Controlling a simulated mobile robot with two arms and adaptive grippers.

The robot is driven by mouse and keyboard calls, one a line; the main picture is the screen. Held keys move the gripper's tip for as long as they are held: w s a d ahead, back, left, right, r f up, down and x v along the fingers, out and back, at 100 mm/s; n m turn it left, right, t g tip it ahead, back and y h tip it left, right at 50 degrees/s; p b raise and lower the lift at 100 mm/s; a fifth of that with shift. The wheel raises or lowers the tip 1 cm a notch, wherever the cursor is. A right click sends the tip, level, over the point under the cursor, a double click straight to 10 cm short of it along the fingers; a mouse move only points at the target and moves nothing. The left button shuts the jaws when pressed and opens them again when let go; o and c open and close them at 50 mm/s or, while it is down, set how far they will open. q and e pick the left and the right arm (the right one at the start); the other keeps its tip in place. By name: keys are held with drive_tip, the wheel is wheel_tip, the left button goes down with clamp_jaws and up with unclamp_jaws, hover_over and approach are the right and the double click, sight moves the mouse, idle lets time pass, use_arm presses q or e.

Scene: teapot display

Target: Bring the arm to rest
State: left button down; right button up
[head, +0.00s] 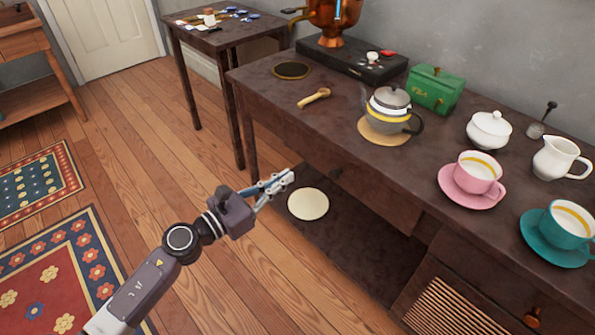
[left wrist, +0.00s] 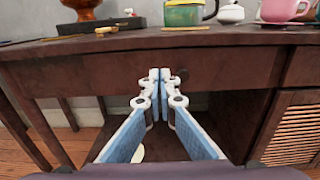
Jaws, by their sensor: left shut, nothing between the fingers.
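My left gripper (head: 285,180) is shut and empty, in front of the dark wooden table (head: 345,150) and below the level of its top. In the left wrist view, the fingertips of my left gripper (left wrist: 160,75) meet in front of the table's front board (left wrist: 100,75). My left arm reaches in from the lower left of the head view. My right gripper does not show.
On the table stand a teapot (head: 389,108) on a round mat, a green tea box (head: 436,88), a sugar bowl (head: 489,129), a milk jug (head: 557,158), a pink cup (head: 479,172) and a teal cup (head: 567,223). A pale disc (head: 308,204) lies on the lower shelf. Open floor lies left.

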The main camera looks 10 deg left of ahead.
use_arm(q)
drive_tip(key=shift+s+a, duration=0.3)
drive_tip(key=shift+s, duration=0.1)
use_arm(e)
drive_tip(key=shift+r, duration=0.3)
